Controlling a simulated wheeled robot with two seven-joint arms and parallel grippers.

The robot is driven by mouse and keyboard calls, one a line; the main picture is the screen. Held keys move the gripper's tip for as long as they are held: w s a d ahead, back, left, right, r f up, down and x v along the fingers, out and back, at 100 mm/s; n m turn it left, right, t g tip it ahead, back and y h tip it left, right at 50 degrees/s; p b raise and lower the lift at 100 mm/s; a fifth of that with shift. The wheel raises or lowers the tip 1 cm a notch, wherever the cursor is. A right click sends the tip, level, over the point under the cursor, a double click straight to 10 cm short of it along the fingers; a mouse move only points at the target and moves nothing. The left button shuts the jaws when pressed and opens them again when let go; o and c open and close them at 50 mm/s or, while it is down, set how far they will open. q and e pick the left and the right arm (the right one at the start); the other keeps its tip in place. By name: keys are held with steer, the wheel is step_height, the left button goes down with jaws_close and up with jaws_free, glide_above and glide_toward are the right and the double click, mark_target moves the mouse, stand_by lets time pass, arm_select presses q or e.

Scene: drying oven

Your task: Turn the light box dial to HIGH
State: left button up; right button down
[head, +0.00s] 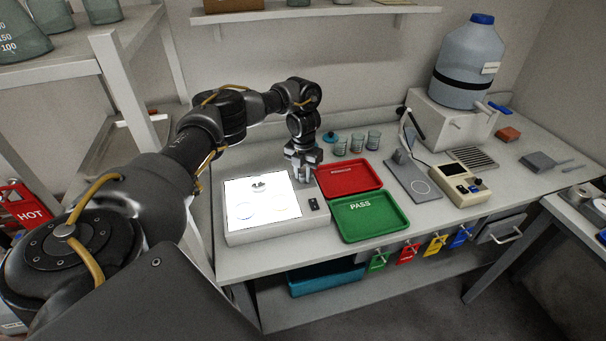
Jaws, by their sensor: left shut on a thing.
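The light box (237,237) stands on the bench with its white panel (262,192) brightly lit. A small black control (314,204) shows at the right of its top. My left gripper (303,177) points down over the back right part of the light box top. It is shut on the dial, which its fingers hide, so I cannot read the dial's setting. A few small things lie on the lit panel, too washed out to tell well. My right gripper is not in view.
A red tray (349,191) and a green PASS tray (347,230) lie close to the right of the light box. Several glass beakers (357,143) stand behind the trays. A scale-like device (452,181) and a large blue bottle (466,70) are farther right.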

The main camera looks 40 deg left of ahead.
arm_select(q)
steer(key=shift+w+r, duration=0.15)
stand_by(0.3)
steer(key=o, duration=1)
step_height(320, 180, up, 11)
steer(key=p, duration=0.1)
steer(key=shift+f, duration=0.2)
